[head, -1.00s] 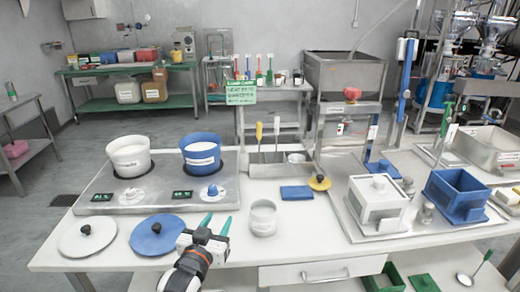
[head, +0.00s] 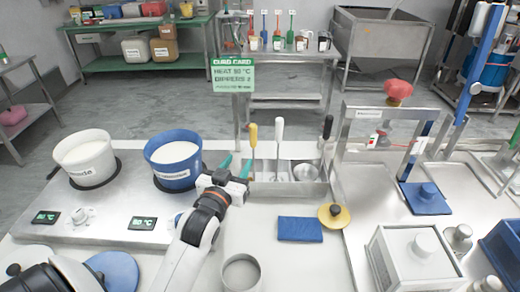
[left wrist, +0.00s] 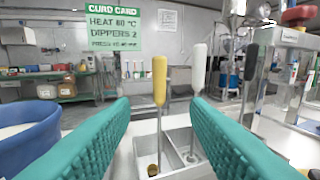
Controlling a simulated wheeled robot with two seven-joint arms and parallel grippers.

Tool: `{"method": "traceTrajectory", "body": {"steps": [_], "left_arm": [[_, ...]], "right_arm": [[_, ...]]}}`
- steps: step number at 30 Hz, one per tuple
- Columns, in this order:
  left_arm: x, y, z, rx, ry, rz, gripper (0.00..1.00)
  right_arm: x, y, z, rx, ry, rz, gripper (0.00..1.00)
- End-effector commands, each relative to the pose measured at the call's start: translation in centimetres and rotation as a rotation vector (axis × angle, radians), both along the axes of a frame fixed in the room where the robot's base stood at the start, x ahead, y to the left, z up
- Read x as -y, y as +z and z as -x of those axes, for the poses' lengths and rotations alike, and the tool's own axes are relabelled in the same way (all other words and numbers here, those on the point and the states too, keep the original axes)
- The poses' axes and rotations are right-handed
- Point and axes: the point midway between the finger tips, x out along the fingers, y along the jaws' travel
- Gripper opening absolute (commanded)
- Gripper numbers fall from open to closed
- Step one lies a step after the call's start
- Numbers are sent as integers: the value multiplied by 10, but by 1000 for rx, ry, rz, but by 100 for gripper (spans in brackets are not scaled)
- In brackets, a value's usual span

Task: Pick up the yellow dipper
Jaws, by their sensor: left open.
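The yellow dipper (head: 252,135) stands upright in a metal holder (head: 262,191), its yellow handle on top. My left gripper (head: 236,166) is open just left of the dipper in the head view. In the left wrist view the yellow handle (left wrist: 159,82) shows between the two teal fingers (left wrist: 160,118), beyond their tips and apart from them. A white-handled dipper (left wrist: 198,70) stands right of it, also between the fingers in that view. The lower end of the yellow dipper is inside the holder. My right gripper is not in view.
A blue pot (head: 174,160) stands left of my gripper, with a white pot (head: 87,158) beyond. A black-handled tool (head: 326,130) stands in the holder's right part. A blue block (head: 300,229), a yellow disc (head: 334,216) and an empty cup (head: 241,273) are in front.

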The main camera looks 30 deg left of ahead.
Motion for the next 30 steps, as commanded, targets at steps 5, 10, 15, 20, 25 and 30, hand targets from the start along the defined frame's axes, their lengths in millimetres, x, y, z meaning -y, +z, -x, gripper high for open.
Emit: {"method": "traceTrajectory", "body": {"steps": [5, 10, 15, 20, 25, 30], "left_arm": [[-4, 2, -15, 1, 0, 0, 42], [-11, 2, -46, 2, 0, 0, 42], [-15, 1, -64, 0, -1, 0, 42], [-18, 2, -75, 1, 0, 0, 42], [-26, 3, -101, 1, 0, -1, 42], [-29, 1, -116, -1, 0, 0, 42]], "right_arm": [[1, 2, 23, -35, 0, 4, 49], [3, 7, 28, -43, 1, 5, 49], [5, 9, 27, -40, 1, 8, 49], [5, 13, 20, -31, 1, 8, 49], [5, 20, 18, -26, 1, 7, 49], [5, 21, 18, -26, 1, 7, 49]]}}
